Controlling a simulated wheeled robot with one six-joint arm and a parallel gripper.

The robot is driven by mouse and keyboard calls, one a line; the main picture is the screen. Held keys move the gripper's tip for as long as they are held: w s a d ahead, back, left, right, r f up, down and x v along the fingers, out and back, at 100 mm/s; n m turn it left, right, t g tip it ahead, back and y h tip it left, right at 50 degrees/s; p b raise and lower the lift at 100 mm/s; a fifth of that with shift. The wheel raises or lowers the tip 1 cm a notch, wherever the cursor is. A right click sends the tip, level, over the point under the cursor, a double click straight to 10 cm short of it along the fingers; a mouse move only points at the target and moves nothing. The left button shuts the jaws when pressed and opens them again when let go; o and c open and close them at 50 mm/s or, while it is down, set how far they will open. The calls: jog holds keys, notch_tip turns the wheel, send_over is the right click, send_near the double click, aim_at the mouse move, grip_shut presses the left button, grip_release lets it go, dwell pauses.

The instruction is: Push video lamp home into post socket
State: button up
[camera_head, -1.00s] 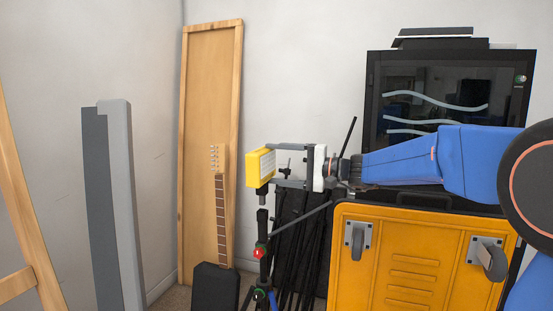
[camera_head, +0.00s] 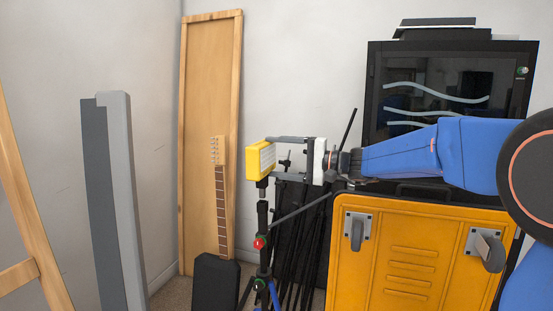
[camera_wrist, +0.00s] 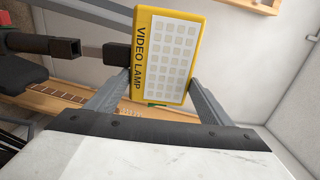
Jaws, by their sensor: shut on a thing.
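The video lamp (camera_head: 260,160) is a yellow box with a pale front panel. My gripper (camera_head: 272,160) is shut on it, with one grey finger above and one below in the head view. In the wrist view the lamp (camera_wrist: 165,55) sits between the fingertips (camera_wrist: 160,82), its lettering and panel facing the camera. A short black stub (camera_wrist: 117,54) sticks out of its side there. The black stand post (camera_head: 263,214) rises below the lamp. The socket's inside is hidden.
An orange case (camera_head: 400,250) with a dark screen (camera_head: 447,85) behind it stands right of the stand. A guitar neck (camera_head: 221,210) and a wooden panel (camera_head: 208,90) are at left. Dark stand legs (camera_head: 292,235) crowd the space behind the post.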

aim_at(272, 171)
jog(key=shift+f, duration=2.1)
dwell(0.5)
jog(key=o, duration=1.4)
jog(key=shift+d, duration=0.1)
jog(key=shift+v, duration=2.4)
jog(key=shift+s, duration=0.1)
